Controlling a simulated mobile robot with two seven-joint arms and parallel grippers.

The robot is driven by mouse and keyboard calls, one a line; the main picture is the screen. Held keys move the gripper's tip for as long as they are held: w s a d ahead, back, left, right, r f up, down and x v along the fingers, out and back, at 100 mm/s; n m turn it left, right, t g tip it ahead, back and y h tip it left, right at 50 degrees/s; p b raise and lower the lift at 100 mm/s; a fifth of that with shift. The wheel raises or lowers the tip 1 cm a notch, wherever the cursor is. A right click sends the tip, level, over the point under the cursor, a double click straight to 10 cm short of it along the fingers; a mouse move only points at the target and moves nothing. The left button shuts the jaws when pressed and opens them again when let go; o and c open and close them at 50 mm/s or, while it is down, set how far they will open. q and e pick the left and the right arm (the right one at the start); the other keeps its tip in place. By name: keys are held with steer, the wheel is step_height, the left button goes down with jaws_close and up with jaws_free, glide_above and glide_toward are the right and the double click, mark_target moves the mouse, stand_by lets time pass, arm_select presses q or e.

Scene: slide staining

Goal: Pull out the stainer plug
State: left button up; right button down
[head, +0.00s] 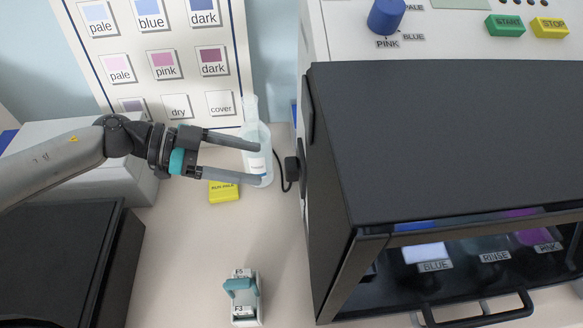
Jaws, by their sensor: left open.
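The stainer (430,130) is a large dark box with a light control panel, on the right of the head view. A small black plug (292,170) sits on its left side, with a black cord looping down beside it. My left gripper (259,163) is open, its two grey fingers pointing right toward the plug. The fingertips stop short of the plug, with a visible gap in the picture. No object is seen held between the fingers. My right gripper is not in view.
A clear bottle (256,135) appears behind my left fingertips. A yellow block (224,192) lies below the gripper. A colour chart (130,55) stands behind.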

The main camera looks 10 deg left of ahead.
mark_target(292, 166)
arm_select(q)
steer(key=p+x, duration=0.1)
steer(key=x, duration=0.6)
steer(key=shift+p, duration=0.4)
steer(key=shift+w, duration=0.1)
steer(key=shift+r, duration=0.1)
steer(key=shift+p, duration=0.55)
stand_by(0.6)
steer(key=shift+p, duration=0.5)
steer(key=shift+c, duration=0.2)
